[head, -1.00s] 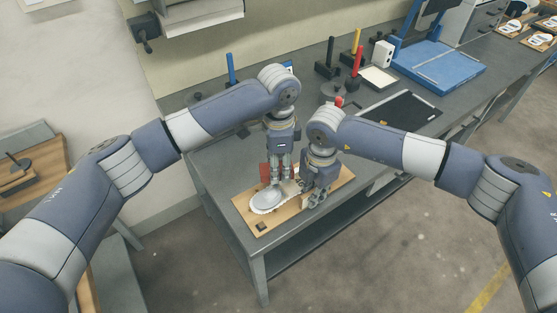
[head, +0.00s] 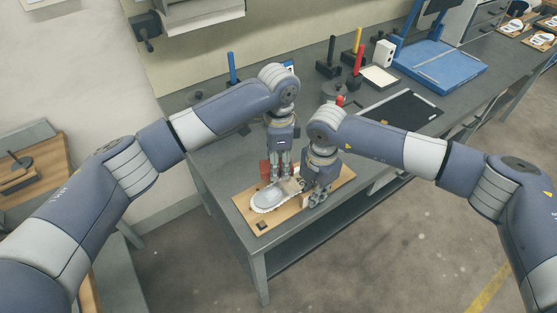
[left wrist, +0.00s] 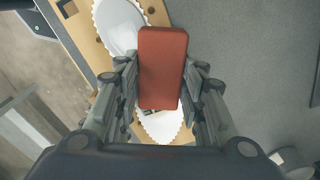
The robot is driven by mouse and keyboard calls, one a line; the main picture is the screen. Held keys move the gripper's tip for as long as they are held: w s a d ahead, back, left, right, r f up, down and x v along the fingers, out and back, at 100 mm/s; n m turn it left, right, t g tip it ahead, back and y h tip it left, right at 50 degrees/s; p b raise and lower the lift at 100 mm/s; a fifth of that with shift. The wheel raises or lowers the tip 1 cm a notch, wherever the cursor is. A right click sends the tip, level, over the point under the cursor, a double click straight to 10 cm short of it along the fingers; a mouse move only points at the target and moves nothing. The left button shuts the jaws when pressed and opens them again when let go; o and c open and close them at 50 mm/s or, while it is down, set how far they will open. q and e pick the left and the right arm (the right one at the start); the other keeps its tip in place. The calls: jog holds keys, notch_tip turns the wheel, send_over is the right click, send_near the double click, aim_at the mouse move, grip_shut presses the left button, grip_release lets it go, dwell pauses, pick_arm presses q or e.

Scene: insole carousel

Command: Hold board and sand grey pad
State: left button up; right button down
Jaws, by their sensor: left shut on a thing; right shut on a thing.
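The wooden board (head: 330,183) lies at the table's near corner with a white, scallop-edged insole on it; it also shows in the left wrist view (left wrist: 88,42). The grey pad (head: 268,197) covers the insole's near-left part. My left gripper (head: 279,176) is above the insole's middle, shut on a red block (left wrist: 162,68), whose end shows left of the fingers in the head view (head: 264,169). The fingers and block hide part of the insole; I cannot tell whether the block touches it. My right gripper (head: 317,197) is shut on the board's near long edge.
The grey table (head: 222,167) is clear left of the board. Behind my arms stand a blue post (head: 231,68), red and yellow posts, a dark mat (head: 401,110) and a blue device (head: 440,63). The table's front edge runs close by the board.

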aim_at(281, 191)
pick_arm(q)
jog(key=shift+f, duration=1.5)
dwell(1.2)
jog(key=shift+s+d+f, duration=0.1)
jog(key=shift+s+d, duration=0.1)
jog(key=shift+s, duration=0.5)
jog(key=shift+s+d, duration=0.15)
jog(key=shift+s, duration=0.5)
jog(key=shift+w+a, duration=0.15)
jog(key=shift+w, duration=0.55)
jog(key=shift+w+a, duration=0.15)
jog(key=shift+w, duration=0.55)
jog(key=shift+s+d+f, duration=0.1)
jog(key=shift+s+d, duration=0.05)
jog(key=shift+s, duration=0.6)
jog(key=shift+s+d+f, duration=0.1)
jog(key=shift+s+d, duration=0.05)
jog(key=shift+s, duration=0.55)
jog(key=shift+d, duration=0.1)
jog(key=shift+d+r, duration=0.15)
jog(key=shift+r, duration=2.25)
jog(key=shift+w+a+r, duration=0.1)
jog(key=shift+a+r, duration=0.05)
jog(key=shift+r, duration=0.45)
jog(key=shift+a+r, duration=0.1)
jog(key=shift+r, duration=0.5)
